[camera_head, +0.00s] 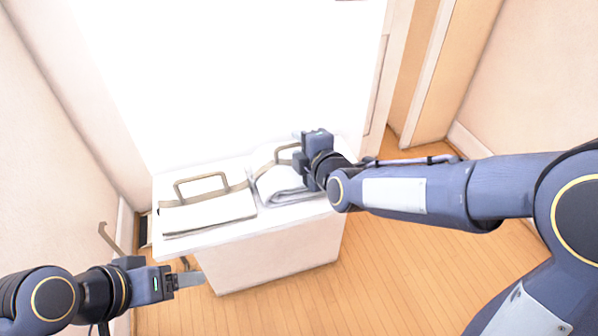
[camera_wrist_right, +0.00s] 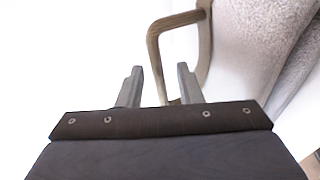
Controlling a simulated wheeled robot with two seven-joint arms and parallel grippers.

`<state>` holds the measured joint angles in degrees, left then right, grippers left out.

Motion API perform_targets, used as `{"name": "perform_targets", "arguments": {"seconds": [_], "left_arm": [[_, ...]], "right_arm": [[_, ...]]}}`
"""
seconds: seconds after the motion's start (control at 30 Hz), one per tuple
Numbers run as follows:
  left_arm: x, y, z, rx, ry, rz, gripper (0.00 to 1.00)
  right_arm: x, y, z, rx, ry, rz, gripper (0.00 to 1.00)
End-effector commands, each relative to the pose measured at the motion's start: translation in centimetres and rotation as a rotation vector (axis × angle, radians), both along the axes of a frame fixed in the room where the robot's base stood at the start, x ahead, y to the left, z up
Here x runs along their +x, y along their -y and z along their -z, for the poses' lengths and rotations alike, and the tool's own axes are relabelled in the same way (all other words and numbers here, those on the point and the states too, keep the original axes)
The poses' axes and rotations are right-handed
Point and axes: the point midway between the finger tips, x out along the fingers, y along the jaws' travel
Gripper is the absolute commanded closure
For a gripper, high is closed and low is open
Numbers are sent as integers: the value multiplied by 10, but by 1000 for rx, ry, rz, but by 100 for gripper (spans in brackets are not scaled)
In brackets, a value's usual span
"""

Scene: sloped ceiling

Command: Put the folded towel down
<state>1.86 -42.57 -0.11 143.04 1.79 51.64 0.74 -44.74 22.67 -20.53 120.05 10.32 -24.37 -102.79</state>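A folded light-grey towel (camera_head: 284,186) lies on the right part of the white top, partly hidden by my right gripper (camera_head: 308,166). Its grey cloth also shows in the right wrist view (camera_wrist_right: 262,40), at the upper right. My right gripper is beside and above this towel. In the right wrist view its two fingers (camera_wrist_right: 159,85) are apart, with no cloth between them. A second folded pale cloth (camera_head: 208,213) lies flat on the left part of the top. My left gripper (camera_head: 190,279) is low at the left, in front of the white unit, seen side-on.
The white unit (camera_head: 280,262) carries both cloths. A tan handle (camera_head: 200,185) stands by the left cloth. Another tan handle (camera_wrist_right: 155,50) passes behind the right gripper's fingers. Walls rise at left and right. Wooden floor (camera_head: 390,280) is clear in front.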

Motion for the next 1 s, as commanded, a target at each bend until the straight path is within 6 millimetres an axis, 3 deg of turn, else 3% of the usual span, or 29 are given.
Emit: {"name": "perform_targets", "arguments": {"seconds": [0.13,0.37,0.6,1.0], "left_arm": [[0,0,3,0,0,0,29],[0,0,2,0,0,0,29],[0,0,2,0,0,0,29],[0,0,2,0,0,0,29]], "right_arm": [[11,-5,4,2,0,1,68],[12,-5,3,2,0,0,68],[12,-5,3,2,0,0,99],[11,-6,3,3,0,0,100]]}}
